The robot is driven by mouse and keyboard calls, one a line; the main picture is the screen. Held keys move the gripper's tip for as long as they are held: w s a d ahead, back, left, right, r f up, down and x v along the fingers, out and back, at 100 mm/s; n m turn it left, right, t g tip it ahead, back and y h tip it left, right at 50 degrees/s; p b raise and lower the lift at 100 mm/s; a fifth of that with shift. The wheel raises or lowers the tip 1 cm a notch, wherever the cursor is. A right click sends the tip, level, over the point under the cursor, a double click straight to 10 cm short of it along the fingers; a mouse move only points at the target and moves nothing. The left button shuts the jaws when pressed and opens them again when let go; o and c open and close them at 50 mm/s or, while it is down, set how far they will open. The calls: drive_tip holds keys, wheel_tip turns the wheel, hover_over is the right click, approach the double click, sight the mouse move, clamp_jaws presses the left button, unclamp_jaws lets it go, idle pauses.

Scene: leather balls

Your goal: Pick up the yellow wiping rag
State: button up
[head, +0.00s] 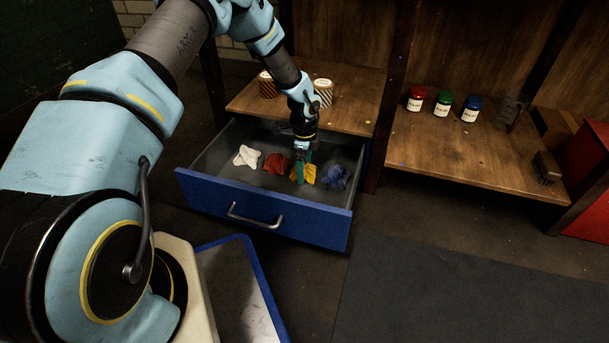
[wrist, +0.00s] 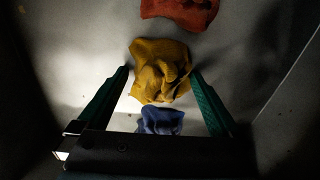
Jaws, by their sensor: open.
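The yellow rag (head: 309,173) lies crumpled in the open blue drawer (head: 262,218), between a red rag (head: 276,163) and a blue rag (head: 336,176). My gripper (head: 301,172) reaches down into the drawer at the yellow rag and covers part of it in the head view. In the wrist view the yellow rag (wrist: 160,72) shows ahead of and between the green fingertips of my gripper (wrist: 161,78). The fingers are apart, one to each side of it. The blue rag (wrist: 161,121) shows nearer the gripper's body, and the red rag (wrist: 180,12) at the top.
A white rag (head: 247,156) lies at the drawer's left. The drawer's walls surround the gripper. Two tins (head: 323,91) stand on the wooden surface above. Red (head: 416,98), green (head: 443,103) and blue (head: 471,109) jars and a brush (head: 546,168) are on the right shelf.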

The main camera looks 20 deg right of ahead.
drive_tip(key=shift+f, duration=0.1)
drive_tip(key=shift+c, duration=0.2)
drive_tip(key=c, duration=1)
drive_tip(key=shift+c, duration=0.2)
wheel_tip(320, 180, up, 18)
drive_tip(key=p, duration=0.9)
